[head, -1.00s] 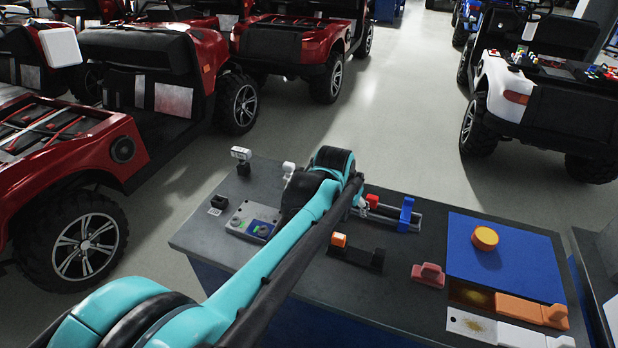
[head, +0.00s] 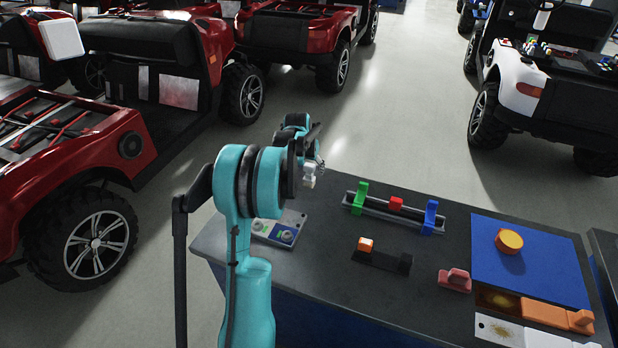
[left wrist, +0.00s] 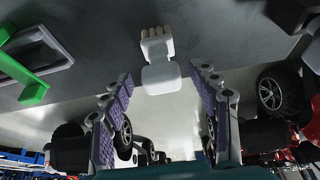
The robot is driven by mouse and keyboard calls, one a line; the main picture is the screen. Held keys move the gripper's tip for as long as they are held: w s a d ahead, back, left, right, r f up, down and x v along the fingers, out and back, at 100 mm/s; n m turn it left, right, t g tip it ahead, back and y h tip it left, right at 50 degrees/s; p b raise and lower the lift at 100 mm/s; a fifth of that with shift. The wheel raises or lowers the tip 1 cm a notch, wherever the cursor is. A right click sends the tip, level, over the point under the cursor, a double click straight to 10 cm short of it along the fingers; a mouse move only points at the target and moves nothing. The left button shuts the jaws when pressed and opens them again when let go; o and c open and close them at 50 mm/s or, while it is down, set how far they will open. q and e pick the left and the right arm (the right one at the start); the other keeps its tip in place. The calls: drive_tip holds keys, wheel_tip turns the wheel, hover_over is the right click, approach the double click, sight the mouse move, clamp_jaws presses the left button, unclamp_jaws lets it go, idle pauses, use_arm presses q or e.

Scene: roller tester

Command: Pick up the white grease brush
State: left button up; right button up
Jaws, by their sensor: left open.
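A white brush-like piece (left wrist: 160,65) with a block-shaped body and short pale tips shows at upper middle in the left wrist view. It lies ahead of and between the spread fingers of my left gripper (left wrist: 160,105), which is open and not touching it there. In the head view a white piece (head: 310,173), probably the same brush, shows just below my left gripper (head: 316,158), at the back edge of the bench. My arm and gripper hide part of that area. My right gripper is in neither view.
The bench (head: 330,235) holds a rail with a green stop (head: 360,197) and blue stop (head: 430,216), a grey button panel (head: 280,230), a red-pink handle (head: 455,280), and a blue mat (head: 530,262) with an orange knob (head: 509,241). Vehicles stand beyond.

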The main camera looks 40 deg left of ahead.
use_arm(q)
drive_tip(key=b+x, duration=0.1)
drive_tip(key=x, duration=0.3)
drive_tip(key=shift+a, duration=0.15)
drive_tip(key=shift+r, duration=0.2)
drive_tip(key=c, duration=1.2)
drive_tip(key=shift+c, duration=0.2)
